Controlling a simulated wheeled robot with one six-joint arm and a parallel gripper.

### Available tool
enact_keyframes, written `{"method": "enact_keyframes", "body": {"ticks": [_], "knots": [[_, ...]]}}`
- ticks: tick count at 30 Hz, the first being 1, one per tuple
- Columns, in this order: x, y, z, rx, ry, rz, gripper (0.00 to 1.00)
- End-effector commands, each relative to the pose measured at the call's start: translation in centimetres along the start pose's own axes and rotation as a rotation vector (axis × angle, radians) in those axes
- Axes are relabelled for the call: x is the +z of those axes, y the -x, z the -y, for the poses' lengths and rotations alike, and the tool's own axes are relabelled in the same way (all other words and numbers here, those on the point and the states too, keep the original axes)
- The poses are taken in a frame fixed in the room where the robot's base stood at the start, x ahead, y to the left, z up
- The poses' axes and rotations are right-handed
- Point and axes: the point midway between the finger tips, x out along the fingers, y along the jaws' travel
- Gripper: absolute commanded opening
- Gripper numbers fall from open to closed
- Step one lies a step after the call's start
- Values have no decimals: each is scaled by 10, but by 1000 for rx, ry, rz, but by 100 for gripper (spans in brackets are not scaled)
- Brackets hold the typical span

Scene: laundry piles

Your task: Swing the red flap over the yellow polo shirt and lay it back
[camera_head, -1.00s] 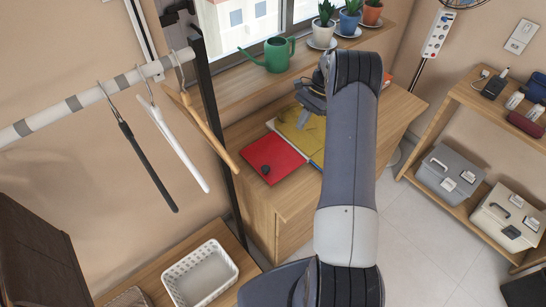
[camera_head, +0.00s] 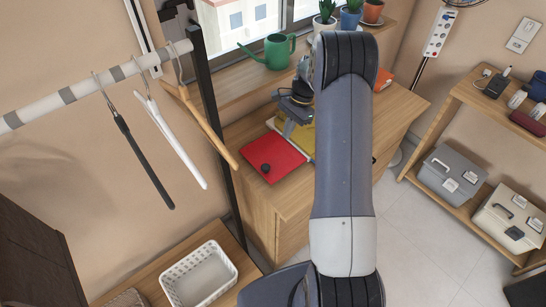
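The red flap (camera_head: 279,158) lies flat and open on the wooden table, with a dark round knob (camera_head: 265,168) near its left corner. The yellow polo shirt (camera_head: 307,138) lies just right of and behind the flap. Only a part of it shows, because my arm covers the rest.
The wooden table (camera_head: 285,205) has bare wood around the flap. A clothes rail (camera_head: 92,87) with several hangers stands at left. A white basket (camera_head: 199,276) is below it. A green watering can (camera_head: 277,52) stands on the sill. Shelves (camera_head: 463,120) with toolboxes are at right.

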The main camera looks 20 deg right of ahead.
Motion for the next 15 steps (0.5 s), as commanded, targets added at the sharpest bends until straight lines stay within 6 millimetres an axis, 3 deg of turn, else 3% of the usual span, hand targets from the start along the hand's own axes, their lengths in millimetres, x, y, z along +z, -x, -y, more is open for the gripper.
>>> {"method": "enact_keyframes", "body": {"ticks": [8, 15], "knots": [[1, -2, 0, 1, 0, -4, 0], [19, -25, 0, 2, 2, -65, 0]]}}
